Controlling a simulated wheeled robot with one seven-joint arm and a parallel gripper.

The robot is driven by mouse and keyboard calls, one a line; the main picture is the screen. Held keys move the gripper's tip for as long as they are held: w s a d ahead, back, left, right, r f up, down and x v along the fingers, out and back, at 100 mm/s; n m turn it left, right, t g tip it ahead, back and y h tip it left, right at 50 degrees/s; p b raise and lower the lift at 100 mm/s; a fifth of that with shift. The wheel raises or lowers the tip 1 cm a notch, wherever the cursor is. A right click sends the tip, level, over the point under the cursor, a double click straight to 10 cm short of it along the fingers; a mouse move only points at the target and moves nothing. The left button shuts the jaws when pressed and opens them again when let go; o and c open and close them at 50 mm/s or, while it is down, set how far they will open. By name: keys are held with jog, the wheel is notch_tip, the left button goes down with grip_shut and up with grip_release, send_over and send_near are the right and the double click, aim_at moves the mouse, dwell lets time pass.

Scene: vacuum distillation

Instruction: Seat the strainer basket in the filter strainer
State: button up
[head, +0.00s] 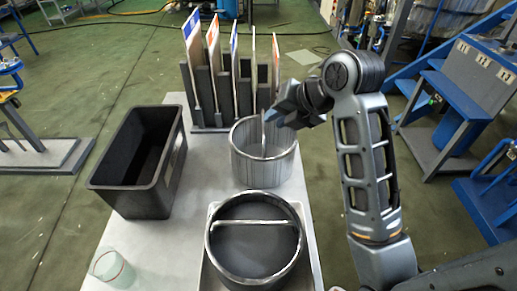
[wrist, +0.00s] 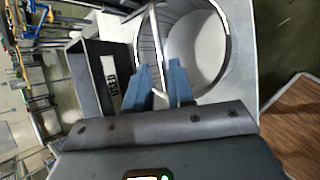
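A light grey, ribbed round basket (head: 252,168) with a thin cross bar for a handle is near the middle of the table, in front of the rack. My gripper (head: 268,118) is at this bar from above and right. In the wrist view the blue fingers (wrist: 161,80) are close together, one on each side of the bar (wrist: 158,40); the basket's pale floor (wrist: 195,50) shows beyond. A dark round vessel (head: 255,262) with a bar across its top sits in a shallow pale tray (head: 205,270) in front. I cannot tell whether it is the filter strainer.
A black open bin (head: 128,190), labelled USED in the wrist view (wrist: 95,85), stands at left. A dark rack (head: 222,95) with several upright panels is behind the basket. A glass beaker (head: 112,270) is at front left. Table space between bin and dark vessel is clear.

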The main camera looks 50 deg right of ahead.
jog(key=x, duration=0.6)
jog(key=shift+d+r+p, duration=0.1)
jog(key=shift+d+p, duration=0.05)
jog(key=shift+p, duration=0.25)
grip_shut()
dwell(1.0)
